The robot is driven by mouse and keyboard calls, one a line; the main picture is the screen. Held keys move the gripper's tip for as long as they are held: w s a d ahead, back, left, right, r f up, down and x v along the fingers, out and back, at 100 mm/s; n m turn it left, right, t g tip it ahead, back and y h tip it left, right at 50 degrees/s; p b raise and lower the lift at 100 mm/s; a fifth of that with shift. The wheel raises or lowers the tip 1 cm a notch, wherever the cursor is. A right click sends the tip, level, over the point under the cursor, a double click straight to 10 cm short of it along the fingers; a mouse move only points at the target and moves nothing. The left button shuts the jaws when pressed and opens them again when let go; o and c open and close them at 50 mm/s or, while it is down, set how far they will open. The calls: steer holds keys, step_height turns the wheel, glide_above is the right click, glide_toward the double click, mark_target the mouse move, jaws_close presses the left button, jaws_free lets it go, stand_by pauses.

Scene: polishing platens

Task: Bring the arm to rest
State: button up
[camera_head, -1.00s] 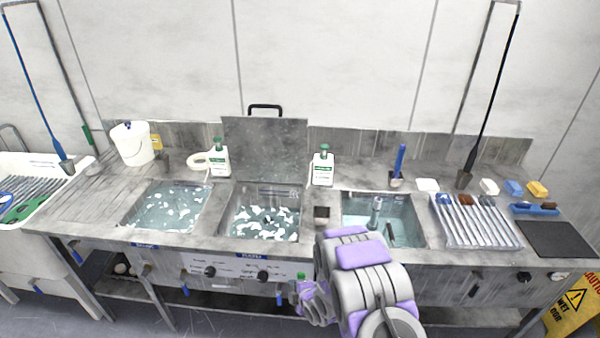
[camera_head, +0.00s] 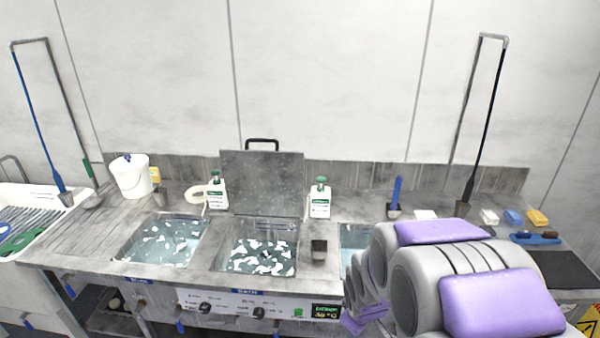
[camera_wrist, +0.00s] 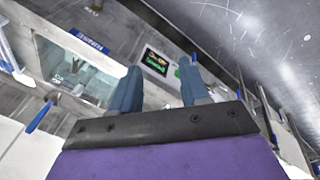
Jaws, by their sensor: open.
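My arm, grey with purple pads, is folded large at the lower right of the head view and covers part of the right basin and the counter there. My gripper (camera_wrist: 158,92) shows in the wrist view with two blue-grey fingers apart and nothing between them. In the head view the gripper itself is hidden behind or below my arm links. Beyond the fingers in the wrist view is the counter's front panel with a small lit display (camera_wrist: 155,61), which also shows in the head view (camera_head: 326,312).
The steel counter (camera_head: 95,225) holds the left basin (camera_head: 165,240), the middle basin (camera_head: 258,250) with a raised lid (camera_head: 262,183), and the right basin (camera_head: 355,240). Two white bottles (camera_head: 217,192) (camera_head: 320,200) and a white bucket (camera_head: 131,177) stand behind. Blue-handled valves (camera_wrist: 40,117) stick out at the front.

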steer(key=s+r+m+g, duration=0.2)
steer(key=s+r+m, duration=0.2)
steer(key=s, duration=1)
steer(key=s+r+m+g, duration=0.3)
steer(key=s+r, duration=0.5)
steer(key=s, duration=0.6)
steer(key=shift+s+d+m+y, duration=0.15)
steer(key=shift+s+m+y, duration=0.2)
steer(key=shift+m, duration=0.35)
steer(key=shift+r, duration=0.1)
